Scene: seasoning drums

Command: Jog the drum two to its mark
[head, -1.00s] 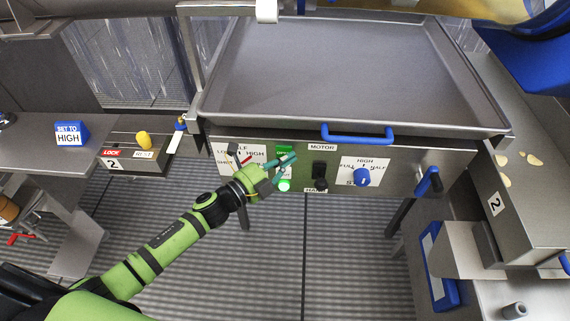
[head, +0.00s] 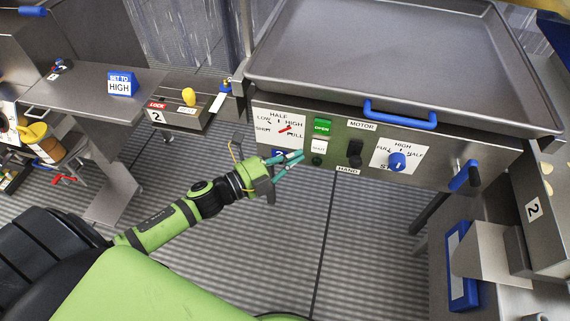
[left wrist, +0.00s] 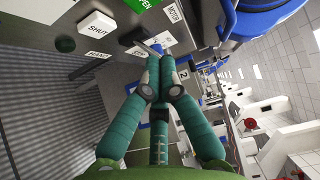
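I cannot clearly identify drum two. My right gripper is out of view.
The tray (head: 400,60) has a blue handle (head: 400,117) above the panel. A box labelled LOCK and 2 (head: 175,115) has a yellow knob (head: 189,96). A blue SET TO HIGH sign (head: 121,84) stands on the left table (head: 80,92). Striped floor lies open below.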

